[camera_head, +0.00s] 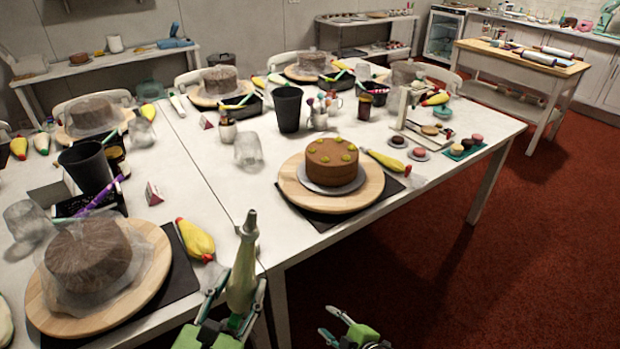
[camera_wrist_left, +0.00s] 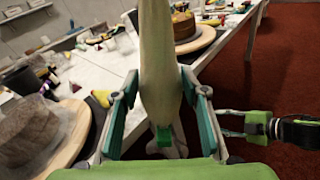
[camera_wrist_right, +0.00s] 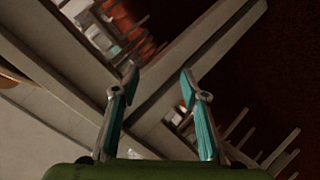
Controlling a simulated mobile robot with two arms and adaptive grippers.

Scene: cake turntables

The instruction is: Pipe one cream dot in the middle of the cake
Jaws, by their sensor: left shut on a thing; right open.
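The brown cake (camera_head: 331,166) stands on a silver board on a round wooden turntable (camera_head: 290,188) near the table's front edge. Several yellow-green dots sit around the rim of its top; the middle looks plain brown. My left gripper (camera_head: 241,284) is shut on a pale yellow-green piping bag (camera_head: 243,262), held roughly upright with its grey nozzle up, in front of the table and left of the cake. The bag also fills the middle of the left wrist view (camera_wrist_left: 160,65). My right gripper (camera_head: 328,321) is open and empty, low in front of the table.
A plastic-wrapped cake (camera_head: 88,255) and a yellow piping bag (camera_head: 195,239) lie to the left. Another yellow bag (camera_head: 385,160) lies right of the cake. A black cup (camera_head: 288,108) and a clear glass (camera_head: 248,150) stand behind. The red floor in front is clear.

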